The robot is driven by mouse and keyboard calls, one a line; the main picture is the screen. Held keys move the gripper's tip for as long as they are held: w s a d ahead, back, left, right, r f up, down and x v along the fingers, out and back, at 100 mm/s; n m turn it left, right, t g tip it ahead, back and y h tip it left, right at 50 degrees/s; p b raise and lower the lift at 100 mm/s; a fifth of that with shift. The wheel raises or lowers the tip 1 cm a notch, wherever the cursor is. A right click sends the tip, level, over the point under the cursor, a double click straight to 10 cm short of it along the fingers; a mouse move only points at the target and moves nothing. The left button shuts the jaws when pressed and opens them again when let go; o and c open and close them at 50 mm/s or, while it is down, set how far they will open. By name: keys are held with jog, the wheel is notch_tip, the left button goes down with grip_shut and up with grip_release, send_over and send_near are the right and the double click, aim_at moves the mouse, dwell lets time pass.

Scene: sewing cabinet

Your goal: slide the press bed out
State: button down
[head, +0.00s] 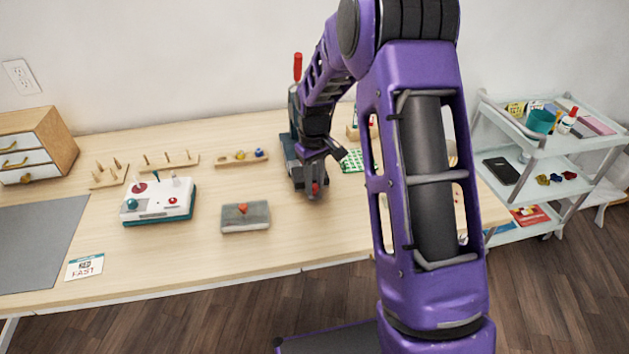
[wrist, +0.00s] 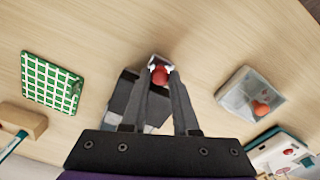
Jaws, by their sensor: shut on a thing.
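The press (head: 292,110) is a dark machine with a red upright lever handle (head: 297,66), standing toward the back of the table, partly hidden by my arm. Its grey press bed (wrist: 122,98) shows in the wrist view beneath and beside my fingers. A round red knob (wrist: 159,75) sits at the bed's front end and also shows in the head view (head: 315,188). My gripper (wrist: 160,71) is shut on the red knob, with one finger on each side. The fingers cover much of the bed, so how far it is out is hard to tell.
A grey block with a red knob (head: 245,217) lies front left of the press, and a white and teal box (head: 158,200) stands farther left. A green grid board (wrist: 52,82) lies on the other side. The table in front of the press is clear.

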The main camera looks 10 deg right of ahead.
jog(key=shift+s, duration=0.15)
jog(key=c, duration=0.7)
grip_release()
notch_tip(320, 180, up, 17)
jog(key=p, duration=0.2)
jog(key=shift+r+p, duration=0.2)
jog(key=shift+p, duration=0.15)
jog(key=shift+r, duration=0.1)
